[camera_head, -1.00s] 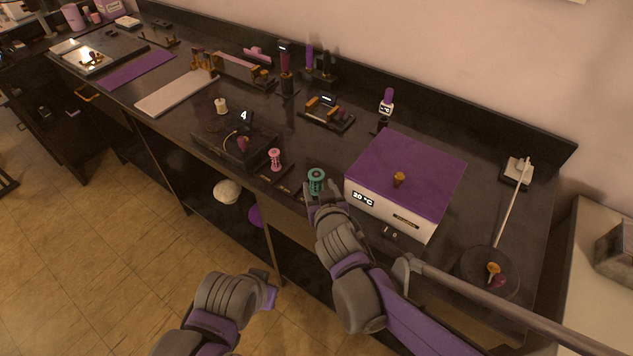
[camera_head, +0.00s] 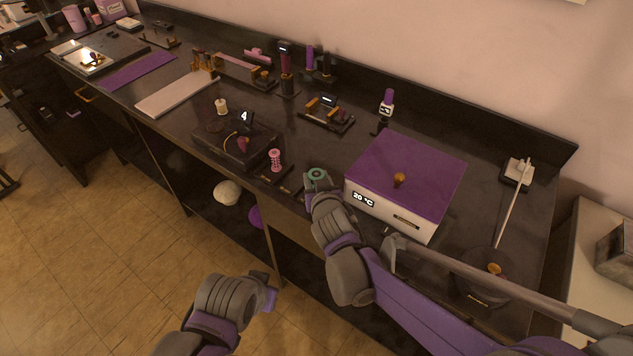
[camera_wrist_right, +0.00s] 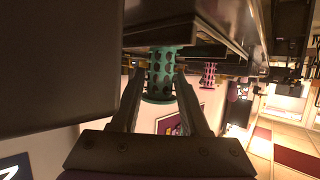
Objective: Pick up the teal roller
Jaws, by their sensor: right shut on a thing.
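The teal roller (camera_head: 317,174) stands at the front edge of the dark counter, left of the purple-lidded box, with mostly its round top end showing in the head view. My right gripper (camera_head: 316,186) is around it, and its fingers hide the lower part. In the right wrist view the roller (camera_wrist_right: 160,72) shows its holed teal body between the two fingers of my right gripper (camera_wrist_right: 160,85), which are shut on it. I cannot tell whether it is lifted off the counter. My left gripper (camera_head: 266,290) is low in front of the counter, away from the roller; its fingers are unclear.
A pink roller (camera_head: 275,160) stands just left of the teal one. The white box with a purple lid (camera_head: 405,172) is close on the right. A dark device with a 4 display (camera_head: 225,138) is further left. The floor in front is clear.

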